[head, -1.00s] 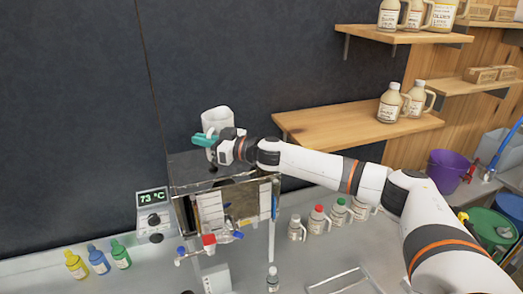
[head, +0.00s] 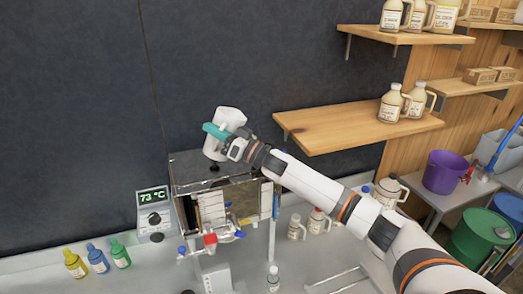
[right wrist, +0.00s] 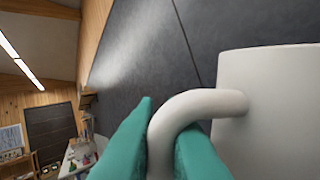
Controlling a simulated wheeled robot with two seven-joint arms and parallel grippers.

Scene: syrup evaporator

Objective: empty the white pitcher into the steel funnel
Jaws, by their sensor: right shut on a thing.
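The white pitcher (head: 231,116) is in the air over the evaporator's top, leaning with its upper end to the right in the head view. My right gripper (head: 215,131) is shut on its handle and crosses in front of its body. In the right wrist view the teal fingers (right wrist: 160,150) close around the curved handle (right wrist: 196,103), with the pitcher's white wall (right wrist: 270,105) at the right. The inside of the pitcher is hidden, and no pouring liquid shows. I cannot make out the steel funnel. My left gripper is not in view.
The boxy steel evaporator (head: 240,171) stands on the bench below the pitcher, with valves at its front. A display reading 73 °C (head: 153,198) is at its left. A wooden shelf (head: 350,125) juts out at the right. Small coloured bottles (head: 98,260) stand at the left.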

